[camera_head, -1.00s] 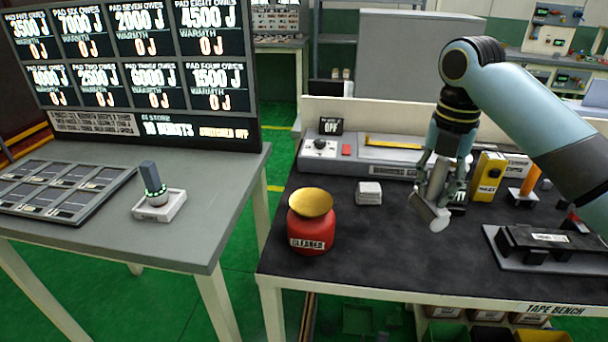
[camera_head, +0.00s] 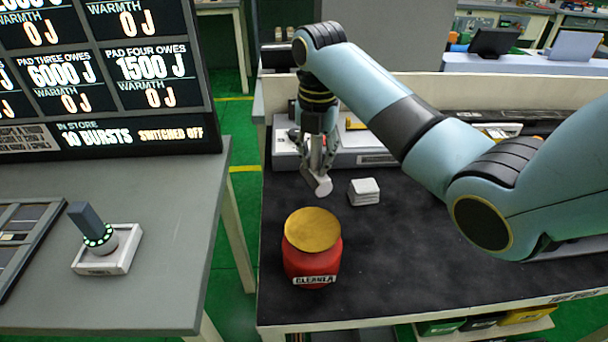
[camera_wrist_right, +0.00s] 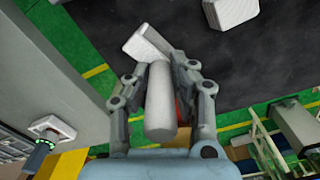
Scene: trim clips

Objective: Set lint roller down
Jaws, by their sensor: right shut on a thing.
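The lint roller (camera_head: 318,182) is a pale grey roller with a short handle. My right gripper (camera_head: 318,158) is shut on it and holds it over the back left of the black bench, with the roller head hanging down. In the right wrist view the lint roller (camera_wrist_right: 160,105) lies between the two fingers of the gripper (camera_wrist_right: 160,85), its head pointing away from the palm. I cannot tell how high it is above the bench. The black bench top (camera_head: 420,240) is partly hidden by my right arm. My left gripper is not in view.
A red cleaner pot (camera_head: 312,265) with a gold lid stands at the bench's front left. A grey table (camera_head: 150,190) with a stick-like device on a white base (camera_head: 108,262) stands left, across a green floor gap.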

